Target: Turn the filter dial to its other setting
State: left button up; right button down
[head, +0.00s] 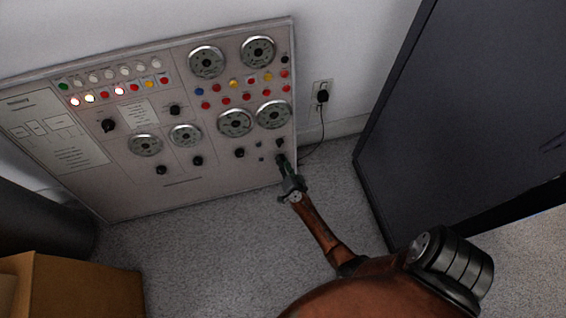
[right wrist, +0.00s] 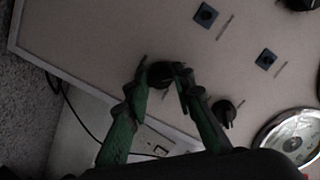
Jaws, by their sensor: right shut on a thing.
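The control panel (head: 215,165) leans against the wall, with its dials, lamps and knobs facing me. My right gripper (head: 283,164) reaches the panel's lower right corner. In the right wrist view my right gripper (right wrist: 163,84) has its green fingers on both sides of a black dial knob (right wrist: 159,72), shut on it. The fingers partly hide this knob. Another black knob (right wrist: 224,112) sits just beside the right finger, apart from the held one. I cannot read which knob is labelled filter. My left gripper is in neither view.
Two blue square sockets (right wrist: 206,15) are on the panel near the held knob. A round gauge (right wrist: 291,138) is at the right. A dark cabinet (head: 460,100) stands right of the panel, and a cardboard box (head: 85,290) is at lower left. Carpet (head: 210,250) lies clear between.

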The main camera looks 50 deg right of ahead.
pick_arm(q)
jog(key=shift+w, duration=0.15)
pick_arm(e)
jog(key=shift+f+m, duration=0.1)
jog(key=shift+m, duration=0.2)
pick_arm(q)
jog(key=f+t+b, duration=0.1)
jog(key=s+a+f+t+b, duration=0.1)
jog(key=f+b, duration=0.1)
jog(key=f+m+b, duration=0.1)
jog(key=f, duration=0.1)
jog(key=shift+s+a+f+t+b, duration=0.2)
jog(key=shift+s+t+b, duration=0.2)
pick_arm(e)
jog(key=m, duration=0.8)
jog(key=m+t, duration=0.1)
jog(key=m, duration=0.8)
jog(key=shift+t+h, duration=0.3)
jog(key=shift+h, duration=0.1)
jog(key=shift+m, duration=0.3)
jog(key=c, duration=1.7)
grip_release()
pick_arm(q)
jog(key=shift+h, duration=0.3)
pick_arm(e)
jog(key=shift+o, duration=0.2)
